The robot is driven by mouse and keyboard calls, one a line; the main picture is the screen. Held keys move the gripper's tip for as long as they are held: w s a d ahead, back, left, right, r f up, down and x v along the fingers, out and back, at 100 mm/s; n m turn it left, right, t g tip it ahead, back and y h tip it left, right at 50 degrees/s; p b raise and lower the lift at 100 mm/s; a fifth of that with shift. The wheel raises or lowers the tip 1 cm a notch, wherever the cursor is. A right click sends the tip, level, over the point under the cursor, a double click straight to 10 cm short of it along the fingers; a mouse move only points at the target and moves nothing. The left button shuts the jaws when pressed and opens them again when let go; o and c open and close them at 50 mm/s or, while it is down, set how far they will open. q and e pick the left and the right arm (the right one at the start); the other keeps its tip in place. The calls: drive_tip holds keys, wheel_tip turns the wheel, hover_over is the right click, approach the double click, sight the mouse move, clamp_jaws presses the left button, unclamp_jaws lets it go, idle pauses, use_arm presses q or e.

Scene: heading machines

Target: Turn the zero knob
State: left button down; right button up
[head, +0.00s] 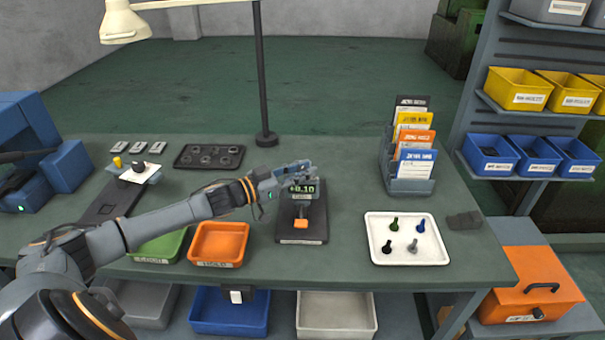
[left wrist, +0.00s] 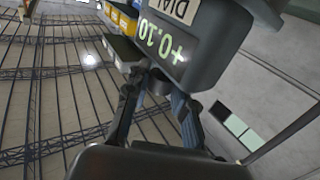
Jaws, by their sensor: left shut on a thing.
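The dial gauge (head: 301,190) stands on a dark base (head: 302,240) near the middle of the bench, and its display reads +0.10. In the left wrist view the gauge body (left wrist: 205,25) fills the top, with its display upside down. My left gripper (head: 299,167) reaches in from the left and is at the top of the gauge. In the left wrist view the fingers (left wrist: 157,85) are closed on a small dark knob (left wrist: 159,80) beside the gauge body, mostly hidden between them. My right gripper is not in view.
Orange (head: 219,262) and green (head: 158,257) bins sit under my left forearm. A lamp post (head: 261,80) rises behind the gauge.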

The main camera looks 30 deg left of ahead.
use_arm(q)
drive_tip(key=m+g+h+b, duration=0.1)
drive_tip(key=m+h, duration=0.1)
drive_tip(key=m+g+h+b, duration=0.1)
drive_tip(key=m+g+h, duration=0.1)
drive_tip(key=h, duration=0.1)
drive_tip(key=shift+w+a+g, duration=0.1)
drive_tip(key=shift+g, duration=0.2)
drive_tip(key=shift+m+g+h+b, duration=1.2)
drive_tip(key=shift+g+b, duration=0.15)
drive_tip(key=shift+g, duration=0.15)
drive_tip(key=c, duration=1.1)
unclamp_jaws()
drive_tip(key=v, duration=1.2)
drive_tip(key=shift+a, duration=0.1)
